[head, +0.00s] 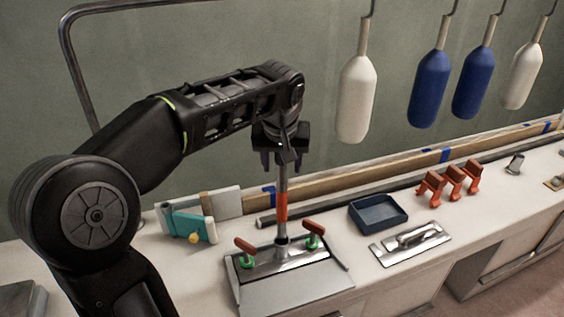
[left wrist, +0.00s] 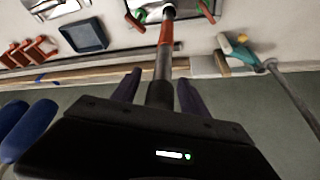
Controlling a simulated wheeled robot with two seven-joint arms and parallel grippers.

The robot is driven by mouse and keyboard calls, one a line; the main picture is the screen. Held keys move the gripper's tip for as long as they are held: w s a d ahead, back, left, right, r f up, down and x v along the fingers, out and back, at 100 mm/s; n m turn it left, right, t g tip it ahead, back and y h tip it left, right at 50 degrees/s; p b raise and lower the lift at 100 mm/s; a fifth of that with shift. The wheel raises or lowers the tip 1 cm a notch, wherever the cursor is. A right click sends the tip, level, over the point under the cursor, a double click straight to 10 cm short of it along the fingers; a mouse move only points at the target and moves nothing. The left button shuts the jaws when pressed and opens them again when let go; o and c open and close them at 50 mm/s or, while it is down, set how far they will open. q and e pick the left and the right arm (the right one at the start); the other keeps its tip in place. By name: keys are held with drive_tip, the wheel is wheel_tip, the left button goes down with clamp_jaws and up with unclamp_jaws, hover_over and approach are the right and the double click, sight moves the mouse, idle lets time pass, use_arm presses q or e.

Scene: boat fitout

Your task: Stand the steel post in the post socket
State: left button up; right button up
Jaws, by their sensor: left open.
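The steel post (head: 282,185), with an orange-red band, stands upright with its lower end in the post socket (head: 281,247), a short metal collar on a steel plate. My left gripper (head: 283,162) is above, its fingers open on either side of the post's upper part. In the left wrist view the post (left wrist: 167,55) runs between the two spread fingers (left wrist: 160,92), with a gap visible on each side. The inside of the socket is hidden. My right gripper is not in view.
Orange-handled clamps with green pads (head: 314,238) flank the socket. A blue tray (head: 378,214), a metal plate with a cleat (head: 411,242) and orange clamps (head: 449,182) lie to the right. A teal tool (head: 187,226) is to the left. Fenders (head: 431,88) hang behind.

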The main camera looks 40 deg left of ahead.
use_arm(q)
drive_tip(key=v, duration=0.7)
drive_tip(key=shift+r, duration=0.4)
drive_tip(key=shift+s, duration=0.1)
